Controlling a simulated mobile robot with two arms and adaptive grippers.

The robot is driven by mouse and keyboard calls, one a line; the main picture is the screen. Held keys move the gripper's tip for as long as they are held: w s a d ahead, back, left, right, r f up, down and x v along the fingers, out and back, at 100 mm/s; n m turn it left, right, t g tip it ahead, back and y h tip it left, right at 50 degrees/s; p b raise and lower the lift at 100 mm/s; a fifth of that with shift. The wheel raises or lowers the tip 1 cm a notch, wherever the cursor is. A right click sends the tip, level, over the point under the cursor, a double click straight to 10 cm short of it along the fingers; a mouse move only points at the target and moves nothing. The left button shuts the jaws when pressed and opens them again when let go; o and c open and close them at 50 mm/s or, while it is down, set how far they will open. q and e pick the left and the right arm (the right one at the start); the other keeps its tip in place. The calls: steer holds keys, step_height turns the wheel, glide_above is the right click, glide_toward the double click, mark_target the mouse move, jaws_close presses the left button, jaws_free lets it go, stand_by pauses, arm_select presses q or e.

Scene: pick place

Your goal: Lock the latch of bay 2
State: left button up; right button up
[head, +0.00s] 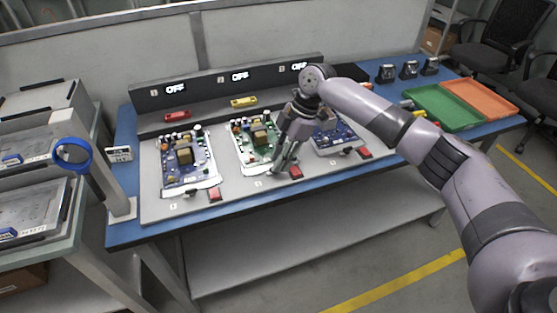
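Three circuit boards lie in numbered bays on a grey panel (235,200). The middle board (253,141), green with a brown-yellow transformer, is in bay 2. A red block (295,172), perhaps part of the bay 2 latch, sits at its front right corner; I cannot tell the latch's position. My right gripper (279,167) points down at the front right edge of the middle board, just left of the red block. Its fingers hide part of that corner. I cannot tell whether it touches anything or how far its fingers are apart. My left gripper is not in view.
Other boards (184,160) (337,139) flank it, each with a red block (214,194) (365,153). Displays behind read OFF. A red (177,114) and a yellow piece (243,101) lie in the back channel. Green (443,108) and orange trays (480,98) stand right.

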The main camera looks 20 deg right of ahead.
steer(key=shift+a+f, duration=0.25)
steer(key=shift+f, duration=0.35)
steer(key=shift+c, duration=0.6)
jaws_close()
